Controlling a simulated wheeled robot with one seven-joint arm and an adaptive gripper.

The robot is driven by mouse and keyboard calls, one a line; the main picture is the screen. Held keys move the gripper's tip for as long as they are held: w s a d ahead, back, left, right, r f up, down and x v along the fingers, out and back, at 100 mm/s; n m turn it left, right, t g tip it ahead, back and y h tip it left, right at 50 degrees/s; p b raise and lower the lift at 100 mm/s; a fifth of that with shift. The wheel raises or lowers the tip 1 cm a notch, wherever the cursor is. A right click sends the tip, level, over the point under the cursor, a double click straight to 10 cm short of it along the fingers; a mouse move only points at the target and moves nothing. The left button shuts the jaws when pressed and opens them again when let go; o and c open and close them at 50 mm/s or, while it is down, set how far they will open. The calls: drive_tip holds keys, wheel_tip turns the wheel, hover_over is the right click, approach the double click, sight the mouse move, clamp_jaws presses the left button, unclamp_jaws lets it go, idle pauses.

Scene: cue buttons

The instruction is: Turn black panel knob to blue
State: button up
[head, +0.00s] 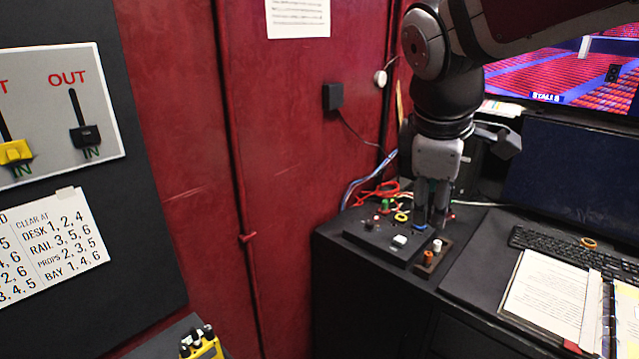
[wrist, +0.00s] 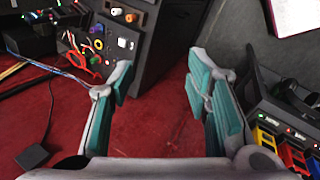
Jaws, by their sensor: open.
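The black panel (head: 375,243) sits on the dark desk corner in the head view, with a white square button (head: 399,240) and small dark controls near its back left. I cannot tell which control is the knob or where it points. My gripper (head: 431,223) hangs down at the panel's right end, by the small holder; contact is unclear. In the wrist view my gripper (wrist: 165,78) is open, its teal-padded fingers wide apart with nothing between them. A dark panel with the white button (wrist: 122,43) shows at upper left there, beyond the left finger.
A small holder with an orange peg (head: 428,258) and a white peg stands right of the panel. A keyboard (head: 570,255) and open binder (head: 550,300) are at right. A wall board with levers (head: 60,115) is at left.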

drive_tip(key=w+a+f+n+b, duration=0.1)
drive_tip(key=w+f+n, duration=0.35)
drive_tip(key=w, duration=0.45)
drive_tip(key=w+a+f+n+b, duration=0.1)
drive_tip(key=w+f+n, duration=0.2)
drive_tip(key=w+n, duration=0.5)
drive_tip(key=n+y+b, duration=0.1)
drive_tip(key=n+b, duration=0.1)
drive_tip(key=n, duration=0.4)
approach(370, 223)
drive_tip(key=x, duration=0.8)
drive_tip(key=shift+w+f, duration=0.15)
drive_tip(key=shift+w, duration=0.05)
clamp_jaws()
